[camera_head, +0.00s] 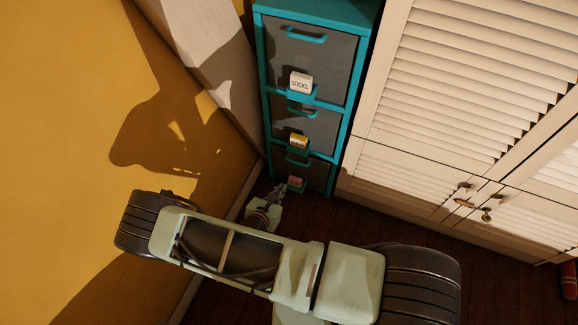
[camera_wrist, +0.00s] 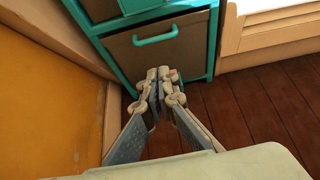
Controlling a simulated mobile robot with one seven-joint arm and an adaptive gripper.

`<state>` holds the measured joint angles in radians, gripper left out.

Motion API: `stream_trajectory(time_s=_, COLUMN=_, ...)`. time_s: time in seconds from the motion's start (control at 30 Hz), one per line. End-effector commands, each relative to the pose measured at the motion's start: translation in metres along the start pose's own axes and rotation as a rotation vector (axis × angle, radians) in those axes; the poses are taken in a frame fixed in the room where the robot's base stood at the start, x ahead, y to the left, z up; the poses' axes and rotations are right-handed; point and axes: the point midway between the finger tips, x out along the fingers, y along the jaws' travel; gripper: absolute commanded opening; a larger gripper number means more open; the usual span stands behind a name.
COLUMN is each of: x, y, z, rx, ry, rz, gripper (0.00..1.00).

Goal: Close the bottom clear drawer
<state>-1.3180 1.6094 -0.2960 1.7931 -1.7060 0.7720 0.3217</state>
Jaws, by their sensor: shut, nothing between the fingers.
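A teal drawer unit (camera_head: 265,110) stands against the corner, with three stacked dark fronts and teal handles. My gripper (camera_head: 282,188) is shut and empty, low before the drawer front. In the wrist view the gripper tips (camera_wrist: 158,74) overlap the drawer's lower edge; contact cannot be told.
A louvred cream wardrobe (camera_head: 470,90) stands close on the right. A yellow wall (camera_head: 70,120) and a pale slanted board (camera_head: 205,45) are on the left. The dark wood floor (camera_wrist: 265,110) is clear right of the gripper. A red object (camera_head: 569,280) lies far right.

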Motion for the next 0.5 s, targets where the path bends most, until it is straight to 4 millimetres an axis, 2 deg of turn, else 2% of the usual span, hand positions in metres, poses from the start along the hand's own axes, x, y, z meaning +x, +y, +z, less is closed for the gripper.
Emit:
stream_trajectory(time_s=0.13, x=0.002, y=0.004, z=0.003, rx=0.002, ry=-0.015, rz=0.017, gripper=0.00)
stream_trajectory(time_s=0.23, x=0.012, y=0.004, z=0.002, rx=0.003, ry=-0.015, rz=0.016, gripper=0.00)
stream_trajectory(time_s=0.5, x=0.068, y=0.004, z=0.000, rx=0.002, ry=-0.015, rz=0.014, gripper=0.00)
